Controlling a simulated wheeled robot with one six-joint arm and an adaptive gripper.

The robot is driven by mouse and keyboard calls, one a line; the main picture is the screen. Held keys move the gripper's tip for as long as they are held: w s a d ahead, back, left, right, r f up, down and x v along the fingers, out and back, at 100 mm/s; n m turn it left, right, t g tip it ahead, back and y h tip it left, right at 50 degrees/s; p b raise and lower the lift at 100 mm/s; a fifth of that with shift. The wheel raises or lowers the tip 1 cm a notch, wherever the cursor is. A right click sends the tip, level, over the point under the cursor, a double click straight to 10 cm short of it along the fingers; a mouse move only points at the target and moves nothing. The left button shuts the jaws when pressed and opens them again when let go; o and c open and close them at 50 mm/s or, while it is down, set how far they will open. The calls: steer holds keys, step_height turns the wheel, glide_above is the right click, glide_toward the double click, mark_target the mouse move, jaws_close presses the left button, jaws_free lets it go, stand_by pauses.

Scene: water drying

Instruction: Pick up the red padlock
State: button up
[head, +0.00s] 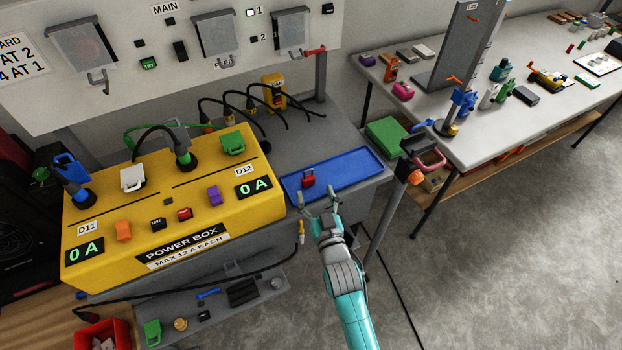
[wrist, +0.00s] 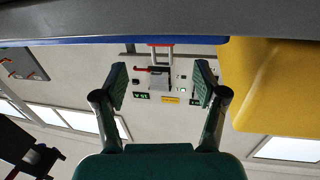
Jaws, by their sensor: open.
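The red padlock (head: 308,179) stands on the blue tray (head: 350,165), toward its left end. Its shackle is up. In the wrist view, which looks upside down, a thin strip of its red body (wrist: 158,45) and its pale shackle show at the top centre, between the lines of my two fingers. My gripper (head: 318,197) is open and empty at the tray's front edge, just short of the padlock and apart from it. Both open fingers also show in the wrist view (wrist: 161,84).
The yellow power box (head: 150,225) stands close on the left of the tray and shows in the wrist view (wrist: 275,85). A post with a pinkish-red loop (head: 430,161) rises right of the tray. A lower shelf (head: 225,310) holds loose parts. Floor is clear at right.

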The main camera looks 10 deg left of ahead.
mark_target(309, 177)
steer(key=shift+x, duration=3.4)
steer(key=shift+a+r, duration=0.1)
steer(key=shift+r, duration=0.05)
steer(key=c, duration=1.3)
